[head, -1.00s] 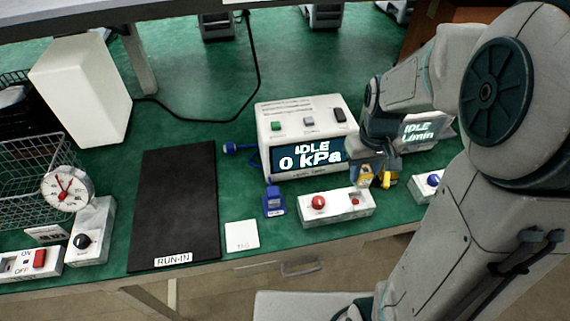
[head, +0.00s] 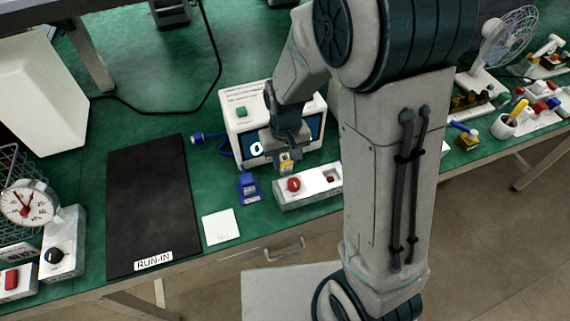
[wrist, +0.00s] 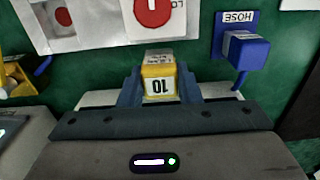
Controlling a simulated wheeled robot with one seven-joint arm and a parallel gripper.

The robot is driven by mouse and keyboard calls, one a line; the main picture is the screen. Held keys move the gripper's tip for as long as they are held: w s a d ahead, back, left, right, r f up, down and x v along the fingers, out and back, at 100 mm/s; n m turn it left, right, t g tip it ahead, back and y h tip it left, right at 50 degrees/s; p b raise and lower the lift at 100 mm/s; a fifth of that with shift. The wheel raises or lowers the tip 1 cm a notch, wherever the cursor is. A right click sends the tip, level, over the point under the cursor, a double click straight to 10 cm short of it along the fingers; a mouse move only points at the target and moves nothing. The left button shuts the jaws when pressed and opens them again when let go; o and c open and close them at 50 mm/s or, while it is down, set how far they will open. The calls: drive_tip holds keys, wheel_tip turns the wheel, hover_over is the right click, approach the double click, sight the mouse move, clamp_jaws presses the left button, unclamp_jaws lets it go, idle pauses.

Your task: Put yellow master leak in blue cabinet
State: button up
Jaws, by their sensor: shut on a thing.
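The yellow master leak (head: 285,162), a small yellow block with a metal-coloured top and a white label, is between the fingers of my gripper (head: 288,150). In the wrist view my gripper (wrist: 160,92) is shut on the yellow master leak (wrist: 158,85), whose label "10" appears upside down. In the head view it is in front of the gauge's screen, just behind the red-knob box; its height above the bench is hard to tell. I see no blue cabinet in these views.
The red-knob box (head: 308,185) and a blue hose block (head: 249,188) are close to my gripper. The white gauge unit (head: 240,112) stands behind it. A black RUN-IN mat (head: 150,205) and white square (head: 220,226) are clear. Another yellow piece (wrist: 15,78) shows in the wrist view.

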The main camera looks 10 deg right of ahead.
sight(285, 166)
drive_tip(key=shift+f, duration=1.55)
drive_tip(key=shift+f, duration=0.15)
drive_tip(key=o, duration=1)
